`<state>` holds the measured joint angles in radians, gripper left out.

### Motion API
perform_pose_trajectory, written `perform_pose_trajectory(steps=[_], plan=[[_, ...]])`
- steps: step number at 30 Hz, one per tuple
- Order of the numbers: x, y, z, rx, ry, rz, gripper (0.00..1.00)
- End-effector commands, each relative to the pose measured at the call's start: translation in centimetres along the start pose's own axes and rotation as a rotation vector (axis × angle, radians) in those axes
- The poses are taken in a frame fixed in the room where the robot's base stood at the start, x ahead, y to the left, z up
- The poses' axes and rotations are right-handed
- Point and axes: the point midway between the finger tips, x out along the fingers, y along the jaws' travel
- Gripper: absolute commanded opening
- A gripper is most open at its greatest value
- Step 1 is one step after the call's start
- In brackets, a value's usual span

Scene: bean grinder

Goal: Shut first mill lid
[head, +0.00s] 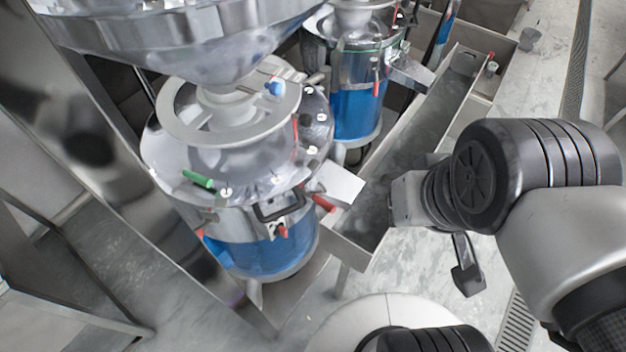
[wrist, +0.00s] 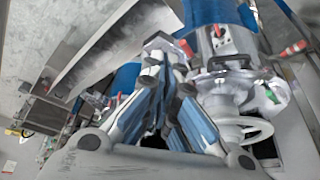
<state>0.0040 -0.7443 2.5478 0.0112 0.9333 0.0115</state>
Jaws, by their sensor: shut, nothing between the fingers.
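The near mill (head: 262,255) stands left of centre in the head view, with a blue lower body and a steel upper part. Its steel lid (head: 262,183) carries a pale ring (head: 172,130) on top and a black handle (head: 278,205) at the front. I cannot tell whether the lid is fully seated. In the wrist view the mill shows at upper right, with the black handle (wrist: 230,62) and a green knob (wrist: 272,95). My gripper (wrist: 170,65) is shut and empty, left of the handle in that picture and apart from it.
A long steel trough (head: 425,120) runs beside the mills, right of the near one. A second blue mill (head: 357,105) stands behind. A large steel hopper (head: 190,40) hangs above the near mill. Red and green knobs stick out around the near mill. Open floor (head: 420,265) lies at front right.

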Motion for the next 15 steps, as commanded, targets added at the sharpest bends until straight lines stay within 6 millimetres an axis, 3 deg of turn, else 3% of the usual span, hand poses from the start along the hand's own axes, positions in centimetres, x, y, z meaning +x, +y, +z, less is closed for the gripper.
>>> perform_pose_trajectory(steps=[8, 15], plan=[[0.7, -3.0, -3.0, 0.311, -0.085, -0.123, 0.00], [2.3, -5.5, -6.3, 0.729, -0.192, -0.209, 0.00]])
